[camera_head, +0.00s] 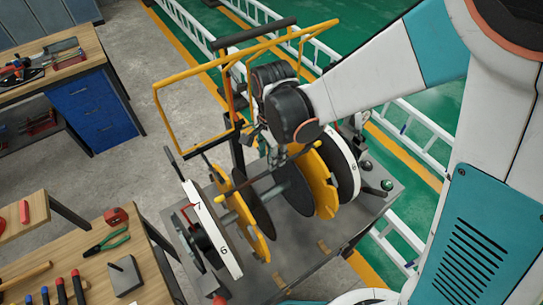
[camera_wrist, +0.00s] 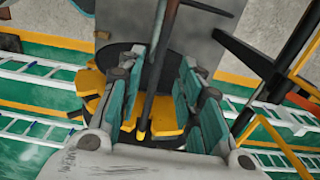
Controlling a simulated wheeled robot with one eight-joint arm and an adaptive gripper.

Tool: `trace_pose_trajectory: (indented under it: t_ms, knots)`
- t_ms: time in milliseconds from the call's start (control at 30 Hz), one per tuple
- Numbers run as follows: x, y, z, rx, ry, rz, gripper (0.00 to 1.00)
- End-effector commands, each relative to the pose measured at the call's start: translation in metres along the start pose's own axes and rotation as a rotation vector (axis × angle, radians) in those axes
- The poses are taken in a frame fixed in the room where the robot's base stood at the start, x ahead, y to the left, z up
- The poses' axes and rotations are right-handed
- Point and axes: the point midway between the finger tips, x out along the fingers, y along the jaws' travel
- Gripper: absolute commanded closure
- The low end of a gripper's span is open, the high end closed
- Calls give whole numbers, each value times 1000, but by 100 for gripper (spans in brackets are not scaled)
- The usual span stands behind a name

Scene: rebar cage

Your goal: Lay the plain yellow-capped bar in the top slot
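My gripper (camera_head: 283,153) hangs over the disc assembly in the head view. In the wrist view its teal-padded fingers (camera_wrist: 163,75) stand apart. A dark plain bar (camera_wrist: 160,65) with a yellow end (camera_wrist: 142,129) runs lengthwise between them, with visible space beside it; I see no clear contact on both sides. In the head view, a thin dark bar (camera_head: 256,177) slants under the gripper. Yellow discs (camera_head: 322,188) and white numbered plates (camera_head: 213,228) stand upright along a shaft. The top slot cannot be made out clearly; the arm and gripper cover part of the assembly.
A yellow tubular frame (camera_head: 163,118) rises behind the assembly. A grey machine bench (camera_head: 305,262) lies below it. A tool table (camera_head: 85,248) with pliers (camera_head: 107,241) stands at lower left, a blue-drawer workbench (camera_head: 98,108) at upper left. White ladder-like rails lie on the green floor.

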Motion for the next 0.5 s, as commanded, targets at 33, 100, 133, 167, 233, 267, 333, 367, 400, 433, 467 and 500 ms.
trace_pose_trajectory:
  t_ms: [33,100,133,167,233,267,333,367,400,433,467,500]
  knots:
    - [-17,0,0,0,0,0,67]
    - [-29,0,0,0,0,0,67]
    - [-34,0,0,0,0,0,67]
    - [-39,0,0,0,0,0,67]
    - [-49,0,0,0,0,0,67]
    - [-52,0,0,0,0,0,67]
    - [-58,0,0,0,0,0,67]
    - [-61,0,0,0,0,0,67]
    - [-63,0,0,0,0,0,67]
    - [-64,0,0,0,0,0,67]
    - [-65,0,0,0,0,0,67]
    - [-66,0,0,0,0,0,67]
